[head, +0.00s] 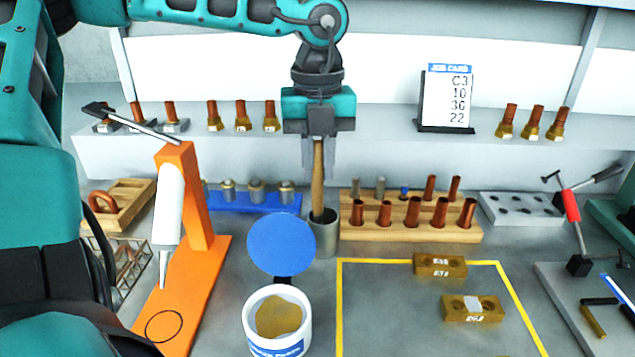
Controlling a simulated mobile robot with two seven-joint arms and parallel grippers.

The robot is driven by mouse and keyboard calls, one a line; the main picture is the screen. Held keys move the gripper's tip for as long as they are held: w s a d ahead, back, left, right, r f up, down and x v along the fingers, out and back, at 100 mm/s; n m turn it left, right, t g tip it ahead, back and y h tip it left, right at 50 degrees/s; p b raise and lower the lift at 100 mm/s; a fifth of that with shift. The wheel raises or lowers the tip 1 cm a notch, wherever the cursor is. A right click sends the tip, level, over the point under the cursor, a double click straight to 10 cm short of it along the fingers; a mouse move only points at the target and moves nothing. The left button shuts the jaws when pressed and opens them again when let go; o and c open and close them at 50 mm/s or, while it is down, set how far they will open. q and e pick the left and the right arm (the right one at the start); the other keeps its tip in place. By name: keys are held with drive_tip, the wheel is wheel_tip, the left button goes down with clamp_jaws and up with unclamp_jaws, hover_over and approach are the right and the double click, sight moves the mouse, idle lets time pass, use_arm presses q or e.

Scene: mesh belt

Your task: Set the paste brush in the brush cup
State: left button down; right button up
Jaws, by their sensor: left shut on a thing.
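My left gripper (319,150) comes down from the top of the head view, fingers pointing down. It is shut on the upper part of the paste brush (318,185), which has a light wooden handle and hangs nearly upright. The brush's lower end is at the mouth of the grey brush cup (323,241) and appears to be inside it; the bristles are hidden. The cup stands upright on the bench, directly below the gripper. My right gripper is not in view.
A white paste tub (277,345) with its blue lid (281,244) raised stands in front of the cup. A wooden rack (410,229) of copper pieces is close on the right. A blue rack (255,202) and an orange stand (198,205) are on the left. Brass blocks lie inside a yellow outline.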

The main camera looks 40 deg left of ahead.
sight(318, 214)
use_arm(q)
drive_tip(key=shift+f+b, duration=0.35)
drive_tip(key=shift+f, duration=1.45)
drive_tip(key=shift+f+b, duration=0.3)
drive_tip(key=shift+b, duration=0.05)
drive_tip(key=c, duration=1)
unclamp_jaws()
drive_tip(key=shift+r, duration=0.1)
drive_tip(key=shift+c, duration=0.2)
drive_tip(key=shift+r+p, duration=0.15)
drive_tip(key=shift+p, duration=0.5)
drive_tip(key=shift+r, duration=0.35)
wheel_tip(318, 214, up, 12)
drive_tip(key=shift+w+a+f, duration=0.1)
drive_tip(key=shift+w+a, duration=0.05)
